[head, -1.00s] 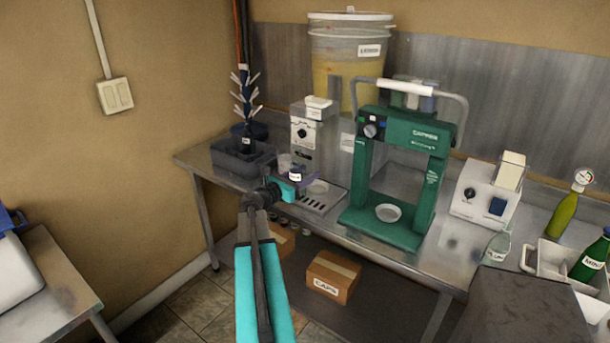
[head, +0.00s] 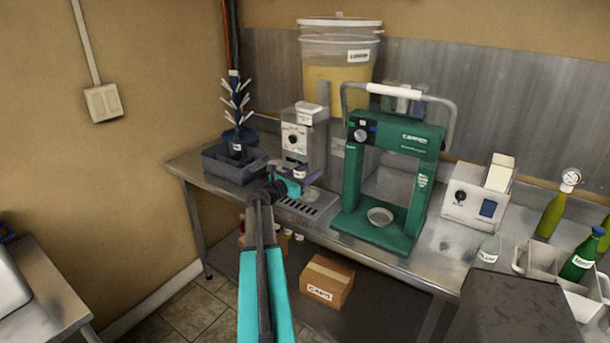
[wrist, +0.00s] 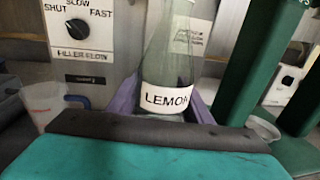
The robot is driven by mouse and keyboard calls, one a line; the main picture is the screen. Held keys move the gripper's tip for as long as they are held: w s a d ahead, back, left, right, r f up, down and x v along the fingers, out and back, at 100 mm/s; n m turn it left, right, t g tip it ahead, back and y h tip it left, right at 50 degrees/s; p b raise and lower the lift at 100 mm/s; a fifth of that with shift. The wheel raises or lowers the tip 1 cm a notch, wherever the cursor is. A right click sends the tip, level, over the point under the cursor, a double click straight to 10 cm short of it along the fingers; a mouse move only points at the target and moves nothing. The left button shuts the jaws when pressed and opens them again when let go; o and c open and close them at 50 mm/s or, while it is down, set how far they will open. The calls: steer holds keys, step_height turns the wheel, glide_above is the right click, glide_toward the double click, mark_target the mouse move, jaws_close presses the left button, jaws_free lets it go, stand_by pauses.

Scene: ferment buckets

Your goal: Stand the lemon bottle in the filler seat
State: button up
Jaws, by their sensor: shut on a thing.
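The lemon bottle (wrist: 167,70) is clear glass with a white LEMON label and stands upright in the wrist view. My gripper (wrist: 165,108), with purple fingers, is shut on it around its lower part. In the head view my gripper (head: 298,186) and the bottle's small label (head: 300,174) are in front of the grey filler (head: 297,142). The filler's drip tray (head: 306,207) lies below, with a pale round seat (head: 312,195) partly hidden by my gripper. I cannot tell whether the bottle's base touches the seat.
The green capper (head: 385,180) stands close to the right of the filler. A clear jug (wrist: 48,103) is on the left in the wrist view. A dark bin with a bottle tree (head: 236,160) stands further left. A crate with bottles (head: 560,268) is at the far right.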

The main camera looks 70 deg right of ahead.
mark_target(322, 163)
steer(key=shift+w+x, duration=0.15)
steer(key=shift+x, duration=1.15)
steer(key=shift+w+x, duration=0.15)
steer(key=shift+x, duration=1.1)
steer(key=shift+d+f, duration=0.1)
steer(key=shift+d, duration=0.1)
steer(key=shift+f+b, duration=1.1)
steer(key=shift+f, duration=0.05)
stand_by(0.9)
steer(key=o, duration=1.3)
steer(key=shift+a, duration=0.1)
steer(key=shift+a, duration=0.1)
steer(key=shift+b+v, duration=1.55)
steer(key=shift+v, duration=5.3)
